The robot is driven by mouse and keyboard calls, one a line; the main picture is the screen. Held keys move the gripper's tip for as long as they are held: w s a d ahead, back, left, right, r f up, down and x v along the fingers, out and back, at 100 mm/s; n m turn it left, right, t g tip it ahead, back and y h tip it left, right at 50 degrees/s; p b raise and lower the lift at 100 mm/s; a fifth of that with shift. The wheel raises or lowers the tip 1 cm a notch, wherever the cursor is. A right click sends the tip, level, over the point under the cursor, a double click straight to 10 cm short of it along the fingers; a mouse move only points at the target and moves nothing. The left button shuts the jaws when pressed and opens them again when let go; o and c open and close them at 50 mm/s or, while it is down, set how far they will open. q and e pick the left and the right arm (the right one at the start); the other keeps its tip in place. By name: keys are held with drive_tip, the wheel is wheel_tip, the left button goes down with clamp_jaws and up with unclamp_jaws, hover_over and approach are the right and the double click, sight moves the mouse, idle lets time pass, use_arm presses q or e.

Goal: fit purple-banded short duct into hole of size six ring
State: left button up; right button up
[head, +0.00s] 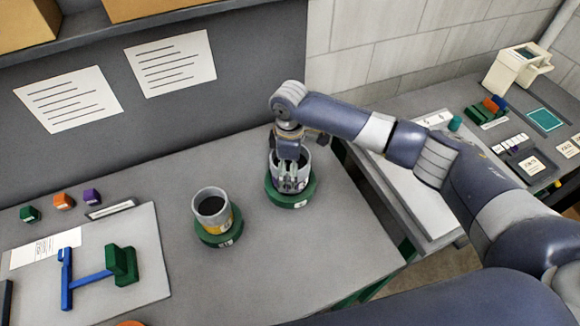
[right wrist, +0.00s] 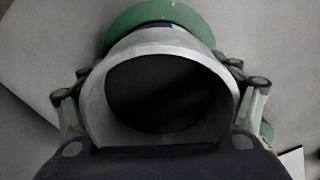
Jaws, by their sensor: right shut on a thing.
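My right gripper (head: 288,168) is shut on a short grey duct (head: 298,174), one finger showing against its front. The duct stands about upright at a green ring (head: 291,197) with a white label, too small to read. In the right wrist view, the fingers (right wrist: 160,105) sit on both sides of the duct's pale rim (right wrist: 93,105). A sliver of purple band shows beyond the rim, against the green ring (right wrist: 150,14). The duct's lower end is hidden, so I cannot tell how deep it sits. My left gripper is not in view.
A grey duct with a yellow band (head: 211,205) stands in another green ring (head: 219,239) to the left. A board (head: 140,220) with blue and green parts lies at the left; small coloured blocks (head: 63,201) stand behind it. The bench (head: 320,255) is clear in front.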

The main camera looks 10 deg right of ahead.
drive_tip(key=shift+f, duration=0.35)
drive_tip(key=o, duration=1.4)
drive_tip(key=shift+o, duration=0.2)
wheel_tip(320, 180, up, 12)
drive_tip(key=shift+s+f, duration=0.1)
